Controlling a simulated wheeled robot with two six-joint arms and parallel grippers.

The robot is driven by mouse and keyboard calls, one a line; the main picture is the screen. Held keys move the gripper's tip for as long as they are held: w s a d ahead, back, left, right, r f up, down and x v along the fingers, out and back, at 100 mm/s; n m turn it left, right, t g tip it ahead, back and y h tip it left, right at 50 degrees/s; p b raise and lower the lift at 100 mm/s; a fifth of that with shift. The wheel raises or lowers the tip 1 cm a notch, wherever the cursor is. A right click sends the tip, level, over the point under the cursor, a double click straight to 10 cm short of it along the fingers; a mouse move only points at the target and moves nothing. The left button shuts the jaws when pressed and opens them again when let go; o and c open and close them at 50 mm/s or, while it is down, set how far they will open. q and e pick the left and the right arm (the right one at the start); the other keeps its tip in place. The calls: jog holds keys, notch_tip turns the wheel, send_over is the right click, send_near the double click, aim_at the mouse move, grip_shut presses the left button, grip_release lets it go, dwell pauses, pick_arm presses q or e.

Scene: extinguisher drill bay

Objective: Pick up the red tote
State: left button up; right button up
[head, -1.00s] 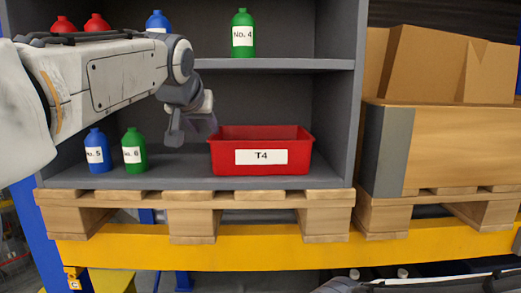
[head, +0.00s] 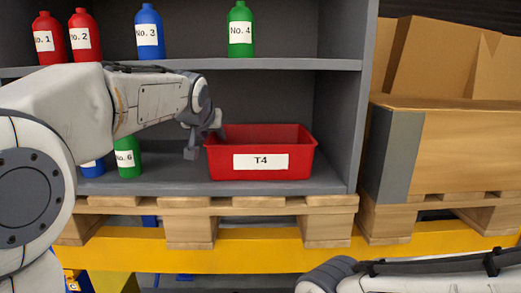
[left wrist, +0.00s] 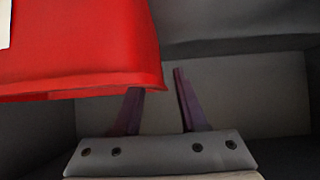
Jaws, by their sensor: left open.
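The red tote (head: 230,165) with a "T4" label sits upright on the lower shelf of the grey rack. It also fills the upper left of the left wrist view (left wrist: 85,50). My left gripper (head: 204,139) is open at the tote's left end, close to its rim. In the left wrist view its two fingers (left wrist: 158,100) point toward the tote, and the tip of one is hidden by the tote. I cannot tell whether either finger touches it. My right arm shows at the bottom right of the head view, but its gripper does not.
A green bottle (head: 128,160) and a partly hidden blue bottle (head: 92,168) stand left of the tote. Several bottles, including green No. 4 (head: 240,38), line the shelf above. The rack's side wall (head: 338,125) is close right of the tote. A cardboard box (head: 465,150) stands farther right.

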aim_at(216, 138)
pick_arm(q)
jog(key=shift+p+x, duration=0.55)
jog(key=shift+x, duration=0.95)
jog(key=shift+d, duration=0.1)
grip_shut()
jog(key=shift+r, duration=0.1)
